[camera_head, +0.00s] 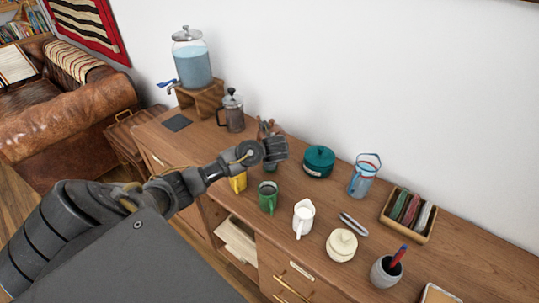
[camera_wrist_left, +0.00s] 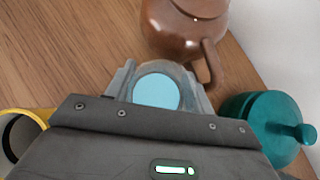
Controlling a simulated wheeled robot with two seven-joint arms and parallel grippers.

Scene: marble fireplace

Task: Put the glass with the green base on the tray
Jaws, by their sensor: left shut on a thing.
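My left gripper (camera_head: 273,160) is over the cabinet top, between the brown teapot and the green mug. In the left wrist view its jaws are shut on a clear glass (camera_wrist_left: 157,91), with a round pale blue-green surface showing inside it. In the head view the glass is mostly hidden by the gripper, and I cannot tell whether it touches the wood. A tan, shallow tray-like thing (camera_head: 436,295) is cut off at the bottom right edge. My right gripper is not in view.
A brown teapot (camera_wrist_left: 190,28), a teal lidded pot (camera_head: 318,162) and a yellow mug (camera_head: 238,182) are close to the gripper. A green mug (camera_head: 268,197), white creamer (camera_head: 303,218), cream jar (camera_head: 341,246) and glass jug (camera_head: 361,181) stand rightward. A wooden box (camera_head: 428,236) holds packets.

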